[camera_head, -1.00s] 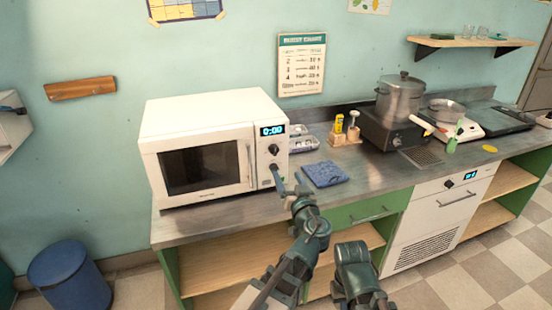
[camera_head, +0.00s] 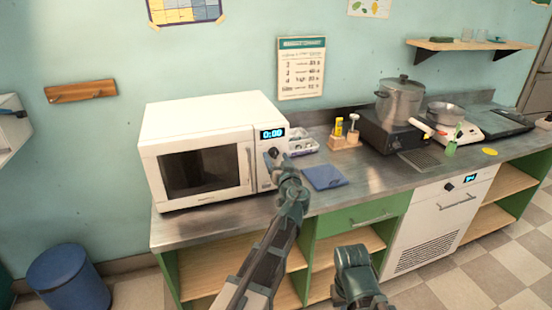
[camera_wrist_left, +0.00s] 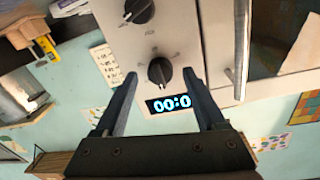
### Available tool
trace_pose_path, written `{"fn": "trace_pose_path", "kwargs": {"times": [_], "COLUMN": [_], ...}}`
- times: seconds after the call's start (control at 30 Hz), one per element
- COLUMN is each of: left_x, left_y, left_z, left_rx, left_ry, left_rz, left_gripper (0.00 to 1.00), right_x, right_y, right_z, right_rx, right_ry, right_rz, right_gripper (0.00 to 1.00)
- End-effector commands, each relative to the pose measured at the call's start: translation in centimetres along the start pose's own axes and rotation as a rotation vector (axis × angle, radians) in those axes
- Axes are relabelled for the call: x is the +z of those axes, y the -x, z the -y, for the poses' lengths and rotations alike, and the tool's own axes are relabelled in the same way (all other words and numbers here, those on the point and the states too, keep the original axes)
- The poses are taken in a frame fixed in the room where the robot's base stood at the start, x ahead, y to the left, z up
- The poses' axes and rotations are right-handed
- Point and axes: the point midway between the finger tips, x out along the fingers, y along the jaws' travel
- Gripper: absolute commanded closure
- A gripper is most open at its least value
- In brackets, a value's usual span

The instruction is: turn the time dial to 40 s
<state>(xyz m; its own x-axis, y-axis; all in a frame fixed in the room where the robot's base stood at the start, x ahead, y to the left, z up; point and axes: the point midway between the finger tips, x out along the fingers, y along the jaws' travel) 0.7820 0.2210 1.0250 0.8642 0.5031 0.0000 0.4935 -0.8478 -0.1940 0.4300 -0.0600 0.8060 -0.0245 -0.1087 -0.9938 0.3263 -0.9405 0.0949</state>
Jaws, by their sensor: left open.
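The white microwave (camera_head: 205,115) stands on the counter, its display (camera_head: 272,134) reading 0:00. Its panel carries two dark dials. The upper dial (camera_head: 274,152), nearest the display, is partly hidden by my left gripper (camera_head: 279,163) in the head view. In the left wrist view, seen upside down, this dial (camera_wrist_left: 160,72) sits between the open fingers of my left gripper (camera_wrist_left: 160,80), with gaps on both sides. I cannot tell how deep the fingers reach around it. The lower dial (camera_wrist_left: 139,10) lies beyond the fingertips. Only part of my right arm shows, at the bottom.
A pot (camera_head: 400,98) stands on a stove farther right. The microwave's door handle (camera_wrist_left: 241,50) runs beside the dials. A chart (camera_head: 301,68) hangs on the wall.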

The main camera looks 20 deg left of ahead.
Motion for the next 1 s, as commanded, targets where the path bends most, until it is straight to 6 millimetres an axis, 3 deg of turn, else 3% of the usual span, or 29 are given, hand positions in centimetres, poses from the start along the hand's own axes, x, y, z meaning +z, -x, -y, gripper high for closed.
{"fn": "trace_pose_path", "kwargs": {"times": [0.4,0.8,1.0], "left_x": [0.01,0.00,0.00], "left_y": [-0.63,-0.62,-0.61], "left_z": [0.02,0.00,0.00], "left_rx": [0.000,0.000,0.000], "left_ry": [0.000,0.000,-0.004], "left_rz": [0.000,0.000,0.000], "left_gripper": [0.28,1.00,1.00], "right_x": [0.00,0.00,0.00], "right_y": [0.00,0.00,0.01], "right_z": [0.00,0.00,0.00], "right_rx": [0.000,0.000,0.000], "right_ry": [0.000,0.000,0.000], "right_rz": [0.000,0.000,0.000], "right_gripper": [1.00,1.00,1.00]}}
